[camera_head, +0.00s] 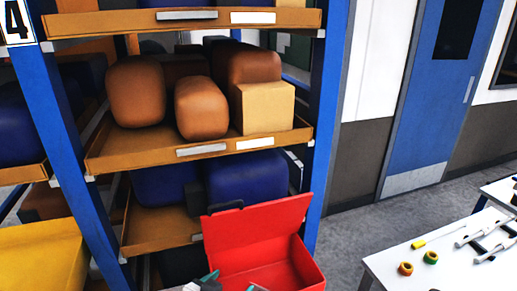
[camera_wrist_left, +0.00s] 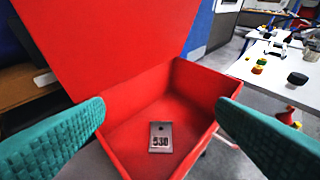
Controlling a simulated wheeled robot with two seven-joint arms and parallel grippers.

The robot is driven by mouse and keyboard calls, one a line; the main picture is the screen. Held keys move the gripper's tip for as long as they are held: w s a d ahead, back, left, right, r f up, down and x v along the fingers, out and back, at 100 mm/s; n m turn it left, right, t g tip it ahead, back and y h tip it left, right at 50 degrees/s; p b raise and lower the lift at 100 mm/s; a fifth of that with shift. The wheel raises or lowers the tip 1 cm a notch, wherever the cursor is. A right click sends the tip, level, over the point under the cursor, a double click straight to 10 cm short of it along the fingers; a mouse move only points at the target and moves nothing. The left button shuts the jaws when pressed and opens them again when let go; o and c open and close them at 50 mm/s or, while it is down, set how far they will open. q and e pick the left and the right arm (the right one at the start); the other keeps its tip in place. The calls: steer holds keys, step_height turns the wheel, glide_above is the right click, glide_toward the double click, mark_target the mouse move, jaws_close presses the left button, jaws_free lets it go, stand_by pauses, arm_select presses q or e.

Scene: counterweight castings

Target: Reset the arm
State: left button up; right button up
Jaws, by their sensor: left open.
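My left gripper (camera_head: 232,283) shows only in part at the bottom of the head view, in front of the open red box (camera_head: 258,262). In the left wrist view its two teal fingers are wide apart with nothing between them, and the red box (camera_wrist_left: 187,92) lies beyond them. A small grey metal plate with dark digits (camera_wrist_left: 160,138) lies on the box floor. The plate cannot be made out in the head view. My right gripper is in neither view.
A blue-posted shelf rack (camera_head: 318,130) holds brown castings (camera_head: 135,92), a tan block (camera_head: 264,107) and dark blue castings (camera_head: 245,177). A white table (camera_head: 400,272) with tape rolls and tools stands at right. Grey floor (camera_head: 345,240) lies between, before a blue door (camera_head: 428,90).

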arm_select(q)
steer(key=s+a+f+n+g+y, duration=0.1)
steer(key=s+a+f+g+y, duration=0.15)
steer(key=s+a, duration=0.4)
steer(key=s+a+f+n+g+y, duration=0.1)
steer(key=s+a+f+g, duration=0.2)
steer(key=s, duration=0.7)
steer(key=s+a+f+n+g+y, duration=0.25)
steer(key=s+a, duration=0.25)
steer(key=s, duration=0.3)
step_height(320, 180, down, 29)
steer(key=m+g+b, duration=0.1)
steer(key=b, duration=0.2)
steer(key=s+a+f+g+b, duration=0.1)
steer(key=s+a+f+b, duration=0.1)
steer(key=s+f, duration=1.5)
step_height(320, 180, down, 2)
steer(key=shift+a+f+g+b, duration=0.15)
steer(key=shift+f+g+b, duration=0.15)
steer(key=shift+b, duration=0.25)
